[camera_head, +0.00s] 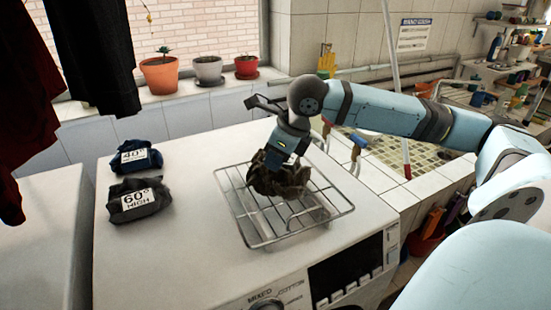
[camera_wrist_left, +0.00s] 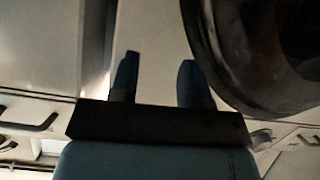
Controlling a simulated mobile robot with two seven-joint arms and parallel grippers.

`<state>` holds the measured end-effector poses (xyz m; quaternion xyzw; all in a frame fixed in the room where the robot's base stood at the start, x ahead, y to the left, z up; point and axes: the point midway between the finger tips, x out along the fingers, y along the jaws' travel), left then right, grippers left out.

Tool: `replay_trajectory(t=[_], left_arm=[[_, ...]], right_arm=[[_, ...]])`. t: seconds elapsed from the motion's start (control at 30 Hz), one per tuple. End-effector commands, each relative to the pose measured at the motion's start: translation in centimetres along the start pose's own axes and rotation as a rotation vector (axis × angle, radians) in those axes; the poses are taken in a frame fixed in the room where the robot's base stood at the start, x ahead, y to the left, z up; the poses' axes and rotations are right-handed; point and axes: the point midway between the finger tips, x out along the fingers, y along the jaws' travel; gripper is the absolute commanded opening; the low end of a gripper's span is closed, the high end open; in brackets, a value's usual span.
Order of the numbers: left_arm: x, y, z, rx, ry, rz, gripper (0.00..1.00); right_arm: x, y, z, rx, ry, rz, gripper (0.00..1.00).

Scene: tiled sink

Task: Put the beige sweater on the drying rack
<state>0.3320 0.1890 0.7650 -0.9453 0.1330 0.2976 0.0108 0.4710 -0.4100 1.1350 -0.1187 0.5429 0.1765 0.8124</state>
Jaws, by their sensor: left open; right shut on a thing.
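A crumpled brownish cloth (camera_head: 278,180), darker than beige in this light, is at the wire drying rack (camera_head: 262,240) on top of the washing machine. My right gripper (camera_head: 286,152) points down and is shut on the top of this cloth. Its fingertips are largely hidden by the cloth. The cloth is over the back middle of the rack and seems to touch the wires. My left gripper (camera_wrist_left: 158,68) shows only in the left wrist view, open and empty, with two blue fingers apart.
Two folded dark bundles labelled 40° (camera_head: 136,157) and 60° (camera_head: 139,200) lie left of the rack. Potted plants (camera_head: 160,75) stand on the sill behind. Dark clothes (camera_head: 95,55) hang at the left. A tiled sink (camera_head: 425,155) is to the right. The machine's front top is clear.

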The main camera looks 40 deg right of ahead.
Motion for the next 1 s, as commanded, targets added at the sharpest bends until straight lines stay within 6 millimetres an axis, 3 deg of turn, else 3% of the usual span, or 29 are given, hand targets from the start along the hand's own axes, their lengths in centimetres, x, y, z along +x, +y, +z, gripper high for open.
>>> replay_trajectory(t=[0.1,0.13,0.23,0.53,0.63,1.0], left_arm=[[-0.1,0.0,-0.2,-0.001,0.002,0.0,0.43],[0.0,0.0,-0.1,-0.001,0.003,0.0,0.43],[0.0,0.0,-0.1,-0.001,0.002,0.0,0.43],[0.2,0.0,0.4,-0.001,-0.005,-0.001,0.43],[0.1,0.0,0.3,-0.001,-0.006,-0.001,0.43],[-0.3,0.0,-0.5,0.005,0.008,-0.002,0.43]], right_arm=[[0.1,0.0,0.0,0.0,-0.001,0.0,0.0],[0.1,0.0,-0.1,0.0,0.0,0.0,0.16],[0.1,0.0,0.0,0.0,0.0,0.0,0.37],[0.0,0.0,0.0,0.0,-0.001,0.0,0.37],[-1.0,-0.1,0.1,0.0,-0.001,-0.003,0.37],[-8.5,-0.1,0.1,0.0,-0.001,-0.004,0.37]])
